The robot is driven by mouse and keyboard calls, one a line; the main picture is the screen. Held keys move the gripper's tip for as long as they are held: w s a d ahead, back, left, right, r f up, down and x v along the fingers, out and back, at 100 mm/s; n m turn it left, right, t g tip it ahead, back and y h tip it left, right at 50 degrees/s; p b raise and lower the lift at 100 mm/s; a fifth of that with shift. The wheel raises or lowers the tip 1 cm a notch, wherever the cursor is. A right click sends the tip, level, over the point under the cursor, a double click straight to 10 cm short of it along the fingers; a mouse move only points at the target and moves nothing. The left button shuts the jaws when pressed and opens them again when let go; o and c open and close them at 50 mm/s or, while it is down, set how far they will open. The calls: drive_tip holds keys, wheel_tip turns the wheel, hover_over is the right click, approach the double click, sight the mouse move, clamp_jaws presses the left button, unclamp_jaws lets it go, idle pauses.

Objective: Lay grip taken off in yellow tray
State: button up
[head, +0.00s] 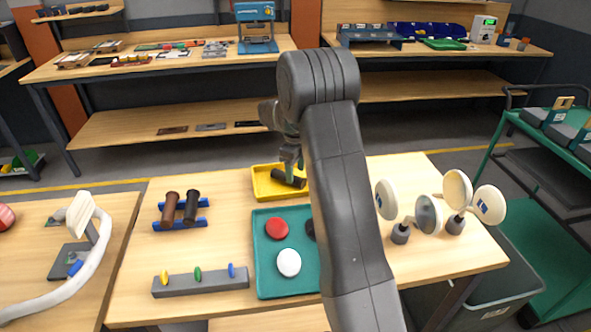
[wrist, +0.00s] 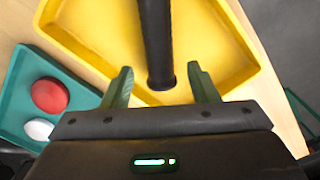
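The yellow tray (head: 262,192) sits at the back of the near table; its floor and rim fill much of the wrist view (wrist: 95,35). A black grip (head: 289,180) lies inside it, slightly slanted. In the wrist view the grip (wrist: 156,40) points away from me, its near end between my fingers. My gripper (wrist: 160,70) is open, with a visible gap on both sides of the grip. In the head view my gripper (head: 291,168) is just above the tray, and my arm hides the tray's right side.
A blue rack (head: 183,224) at left bears a brown grip (head: 170,208) and a black one (head: 191,207). A teal tray (head: 268,285) with a red disc (head: 276,229) and a white disc (head: 289,262) lies in front. Round-headed stands (head: 457,190) occupy the right.

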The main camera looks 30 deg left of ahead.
wheel_tip(320, 180, up, 14)
drive_tip(key=b, duration=0.1)
idle(0.5)
drive_tip(key=shift+f, duration=0.25)
wheel_tip(320, 180, down, 13)
drive_tip(key=shift+r+p, duration=0.1)
drive_tip(key=shift+p, duration=0.75)
drive_tip(key=shift+r+p, duration=0.4)
drive_tip(key=shift+r, duration=0.4)
